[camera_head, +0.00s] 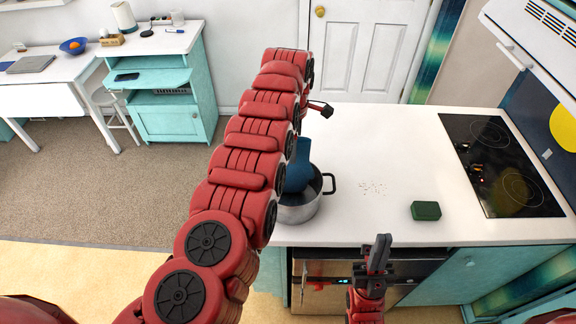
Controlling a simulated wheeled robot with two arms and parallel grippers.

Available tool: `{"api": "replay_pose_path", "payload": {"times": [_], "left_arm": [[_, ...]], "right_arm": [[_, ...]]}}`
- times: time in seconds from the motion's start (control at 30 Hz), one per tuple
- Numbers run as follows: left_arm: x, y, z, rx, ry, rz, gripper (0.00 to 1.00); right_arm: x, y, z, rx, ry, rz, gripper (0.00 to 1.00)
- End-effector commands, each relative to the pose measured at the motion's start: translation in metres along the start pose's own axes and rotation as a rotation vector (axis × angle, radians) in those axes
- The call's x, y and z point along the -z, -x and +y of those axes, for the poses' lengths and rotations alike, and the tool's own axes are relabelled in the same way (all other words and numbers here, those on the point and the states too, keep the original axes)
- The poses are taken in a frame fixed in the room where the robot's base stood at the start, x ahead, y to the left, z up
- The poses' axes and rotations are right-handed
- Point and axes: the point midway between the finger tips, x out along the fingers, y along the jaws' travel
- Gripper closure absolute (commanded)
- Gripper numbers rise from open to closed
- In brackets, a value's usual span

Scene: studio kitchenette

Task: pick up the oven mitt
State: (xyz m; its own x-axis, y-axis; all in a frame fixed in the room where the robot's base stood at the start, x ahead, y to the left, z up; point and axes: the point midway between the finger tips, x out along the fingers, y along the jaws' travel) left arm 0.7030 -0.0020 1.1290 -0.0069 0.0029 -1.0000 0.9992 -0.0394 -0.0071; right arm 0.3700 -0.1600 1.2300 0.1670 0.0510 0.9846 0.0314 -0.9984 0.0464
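I cannot make out the oven mitt for sure. A blue object (299,172), narrow at the top and wider below, stands in or just behind a steel pot (300,211) on the white counter; my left arm hides part of both. My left gripper (324,109) is small and dark, beyond the blue object over the far part of the counter; its fingers are too small to read. My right gripper (378,254) points up in front of the counter's near edge, before the oven, with nothing visible in it. Its fingers overlap in this view, so their opening is unclear.
A green block (425,211) and scattered specks (373,188) lie on the white counter (390,140), otherwise clear in the middle. A black cooktop (500,165) is at right under a hood. A red item (318,285) shows at the oven front. A desk (50,95) stands far left.

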Motion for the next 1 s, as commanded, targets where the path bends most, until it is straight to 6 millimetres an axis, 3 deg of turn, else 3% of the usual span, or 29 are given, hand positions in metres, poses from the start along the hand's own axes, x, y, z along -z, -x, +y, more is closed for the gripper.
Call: {"api": "replay_pose_path", "payload": {"times": [0.03, 0.3, 0.4, 1.0], "left_arm": [[0.0003, 0.0, 0.0, 0.0, 0.0, 0.0, 0.38], [0.0012, 0.0, 0.0002, 0.0, 0.001, 0.0, 0.86], [0.0012, -0.0002, 0.0, 0.001, 0.001, 0.001, 1.0], [0.0036, 0.003, 0.0006, 0.001, 0.001, 0.0, 1.0]], "right_arm": [[0.0, 0.0001, 0.0, 0.0, 0.0, 0.0, 1.0], [0.0, 0.0001, 0.0, 0.0, 0.0, 0.0, 1.0], [0.0, 0.0001, 0.0, 0.0, 0.0, 0.0, 1.0], [-0.0001, 0.0008, -0.0001, 0.0, 0.0, 0.0, 1.0]]}}
